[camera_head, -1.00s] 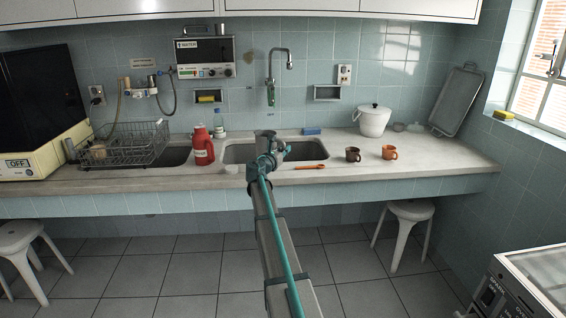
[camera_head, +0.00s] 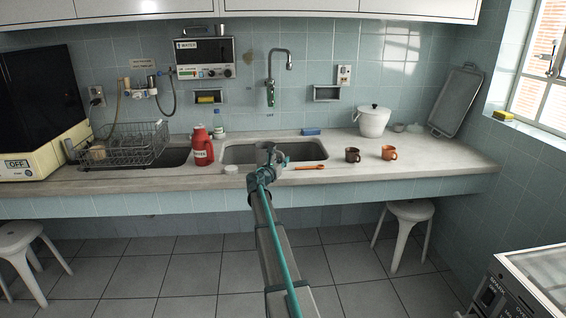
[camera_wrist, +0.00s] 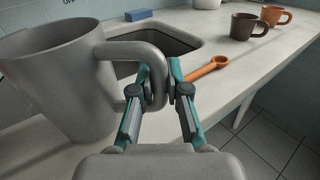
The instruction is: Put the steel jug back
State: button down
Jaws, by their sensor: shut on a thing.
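The grey steel jug (camera_wrist: 55,85) fills the left of the wrist view, upright and close to the camera. My gripper (camera_wrist: 158,88) is shut on its handle, one finger on each side. In the head view my gripper (camera_head: 272,166) is at the front of the sink, and the jug (camera_head: 266,151) shows only as a small grey shape behind it. I cannot tell whether the jug's base touches the counter; its lower end is partly hidden.
An orange spanner-like tool (camera_head: 310,167) lies right of my gripper. A brown mug (camera_head: 352,155) and an orange mug (camera_head: 389,153) stand farther right. A red flask (camera_head: 202,148) stands left of the sink basin (camera_head: 305,151).

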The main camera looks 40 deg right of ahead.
jog(key=shift+f, duration=0.1)
jog(key=c, duration=1.2)
grip_release()
jog(key=shift+o, duration=0.2)
